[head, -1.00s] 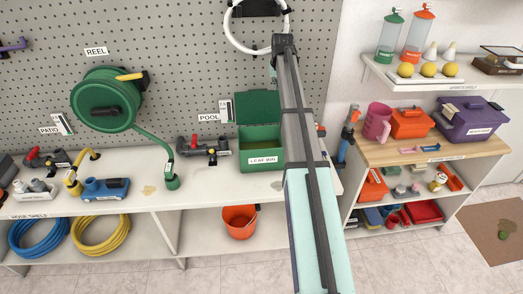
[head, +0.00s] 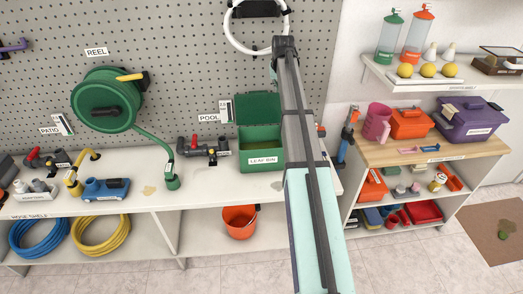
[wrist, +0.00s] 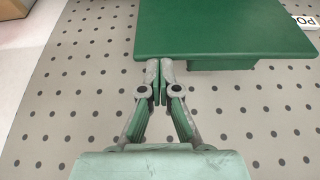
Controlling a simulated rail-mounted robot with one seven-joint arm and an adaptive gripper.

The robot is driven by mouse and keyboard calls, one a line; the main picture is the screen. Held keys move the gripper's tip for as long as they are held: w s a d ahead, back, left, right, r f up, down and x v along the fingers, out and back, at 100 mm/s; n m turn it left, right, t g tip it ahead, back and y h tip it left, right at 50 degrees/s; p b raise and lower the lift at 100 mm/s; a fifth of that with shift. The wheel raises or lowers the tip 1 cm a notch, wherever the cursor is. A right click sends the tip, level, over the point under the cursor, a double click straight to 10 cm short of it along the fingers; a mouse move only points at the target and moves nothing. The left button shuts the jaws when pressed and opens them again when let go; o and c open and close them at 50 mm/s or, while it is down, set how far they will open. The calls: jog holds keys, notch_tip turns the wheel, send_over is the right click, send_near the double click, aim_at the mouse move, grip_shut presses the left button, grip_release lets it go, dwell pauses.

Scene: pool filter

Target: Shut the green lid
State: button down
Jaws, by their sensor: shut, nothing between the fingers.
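The green lid (head: 257,107) stands raised at the back of the green leaf bin (head: 262,159), so the bin is open. The lid also shows large at the top of the wrist view (wrist: 225,27). My gripper (wrist: 158,70) is shut and empty. Its fingertips are at the lid's near edge in the wrist view; I cannot tell whether they touch it. In the head view my arm crosses just right of the bin and hides its right end and the fingers.
A grey pegboard (head: 190,60) stands behind the bench. A valve (head: 202,149) stands left of the bin, and the green hose reel (head: 90,98) hangs farther left. An orange bucket (head: 239,221) is below the bench. Shelves with an orange box (head: 410,124) stand to the right.

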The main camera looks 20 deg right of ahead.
jog(key=shift+s+a+f+p, duration=0.15)
jog(key=shift+s+a+f, duration=0.2)
jog(key=shift+s, duration=0.35)
jog(key=shift+s+a+f+p, duration=0.15)
jog(key=shift+s+f, duration=0.25)
jog(key=shift+s, duration=0.35)
jog(key=shift+s+a+f+p, duration=0.15)
jog(key=shift+s+a+f, duration=0.2)
jog(key=shift+s, duration=0.5)
jog(key=shift+s+f, duration=0.1)
jog(key=shift+f, duration=0.05)
jog(key=shift+s+a+f, duration=0.25)
jog(key=shift+s+f, duration=0.15)
jog(key=shift+s, duration=0.3)
jog(key=shift+s+a+f, duration=0.2)
jog(key=shift+s+f, duration=0.25)
jog(key=shift+s, duration=0.2)
jog(key=shift+s+a+f, duration=0.25)
jog(key=shift+s+f, duration=0.15)
jog(key=shift+s, duration=0.3)
jog(key=shift+w+r, duration=0.1)
jog(key=shift+r, duration=0.1)
jog(key=shift+w+d+r+p, duration=0.1)
jog(key=shift+r+p, duration=0.8)
jog(key=shift+r, duration=0.45)
jog(key=shift+w+r+p, duration=0.1)
jog(key=shift+r+p, duration=0.75)
jog(key=shift+r, duration=0.45)
